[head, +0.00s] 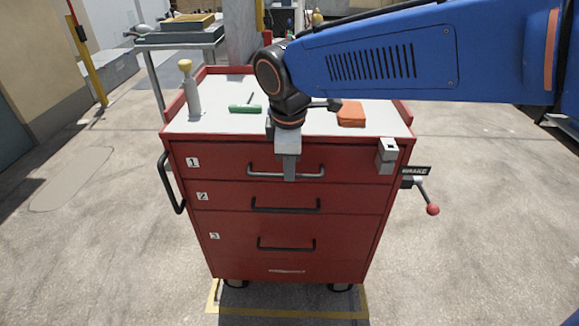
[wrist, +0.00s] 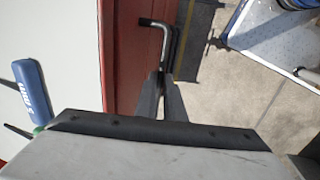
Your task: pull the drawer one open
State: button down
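A red tool cabinet (head: 230,222) has several drawers, with labels 1, 2 and 3 on their fronts. Drawer one (head: 222,161) is the top one; its front looks flush with the others, so it appears closed. Its grey bar handle (head: 257,173) also shows in the wrist view (wrist: 166,40). My gripper (head: 290,172) points down at the middle of this handle. In the wrist view its fingers (wrist: 162,82) come together at the bar, which runs in between the tips. The exact contact is partly hidden by the fingers.
A grey block (head: 387,156) sits at drawer one's upper right corner. A lever with a red knob (head: 432,209) sticks out at the right. The floor in front is clear.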

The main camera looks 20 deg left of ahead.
jog(key=shift+s, duration=0.1)
jog(key=s+d, duration=0.2)
jog(key=s, duration=0.9)
jog(key=s+d, duration=0.3)
jog(key=s, duration=0.8)
jog(key=shift+d, duration=0.2)
jog(key=shift+s, duration=0.15)
jog(key=c, duration=1.8)
grip_release()
jog(key=shift+c, duration=0.2)
jog(key=s+r, duration=0.3)
jog(key=r, duration=1.4)
jog(key=shift+s+d, duration=0.15)
jog(key=shift+d, duration=0.25)
